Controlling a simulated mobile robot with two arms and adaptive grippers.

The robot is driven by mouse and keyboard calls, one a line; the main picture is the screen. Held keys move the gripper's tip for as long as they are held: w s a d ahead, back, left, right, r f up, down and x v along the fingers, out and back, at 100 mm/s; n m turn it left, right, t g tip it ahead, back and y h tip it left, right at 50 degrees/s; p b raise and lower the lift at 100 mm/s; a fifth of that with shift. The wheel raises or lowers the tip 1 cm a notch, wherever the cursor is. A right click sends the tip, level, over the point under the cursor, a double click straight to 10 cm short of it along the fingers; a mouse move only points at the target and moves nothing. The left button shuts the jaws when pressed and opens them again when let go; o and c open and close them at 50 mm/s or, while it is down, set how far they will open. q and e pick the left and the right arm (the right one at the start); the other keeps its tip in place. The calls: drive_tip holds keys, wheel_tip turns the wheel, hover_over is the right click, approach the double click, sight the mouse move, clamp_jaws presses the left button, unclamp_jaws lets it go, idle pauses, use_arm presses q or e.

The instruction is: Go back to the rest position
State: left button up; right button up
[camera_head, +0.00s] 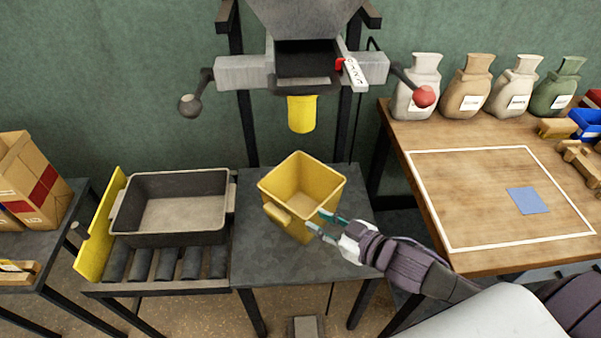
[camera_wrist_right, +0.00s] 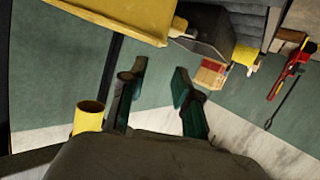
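My right gripper (camera_head: 320,228) reaches in from the lower right in the head view, its fingertips by the near right side of a yellow bin (camera_head: 290,205). In the right wrist view my right gripper's two dark green fingers (camera_wrist_right: 160,95) stand apart with nothing between them. A yellow edge (camera_wrist_right: 110,18), likely the bin, crosses the top of that view, apart from the fingers. The bin looks empty and stands on a dark metal table (camera_head: 265,268). My left gripper is in neither view.
A hopper machine with a yellow spout (camera_head: 302,114) hangs above the bin. A grey tray (camera_head: 185,238) sits on rollers at the left. Several sacks (camera_head: 468,88) stand on the wooden table (camera_head: 425,150) at the right; its white-outlined area holds a blue square (camera_head: 528,200). Cardboard boxes (camera_head: 35,180) stand far left.

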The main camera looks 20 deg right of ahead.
drive_tip(key=s+f+m+g+h, duration=0.25)
drive_tip(key=s+g, duration=0.25)
drive_tip(key=s, duration=0.4)
drive_tip(key=s+f+m+g+h, duration=0.2)
drive_tip(key=s+f+g+h, duration=0.25)
drive_tip(key=s, duration=0.45)
wheel_tip(320, 180, down, 22)
drive_tip(key=g+p, duration=0.1)
drive_tip(key=p, duration=0.1)
drive_tip(key=s+d+f+p, duration=0.1)
drive_tip(key=s+d+f, duration=0.1)
drive_tip(key=s+f, duration=0.6)
drive_tip(key=s+d+f+g+p, duration=0.1)
drive_tip(key=s+f, duration=0.7)
drive_tip(key=s, duration=0.1)
drive_tip(key=shift+s+d, duration=0.35)
drive_tip(key=shift+n+g, duration=0.25)
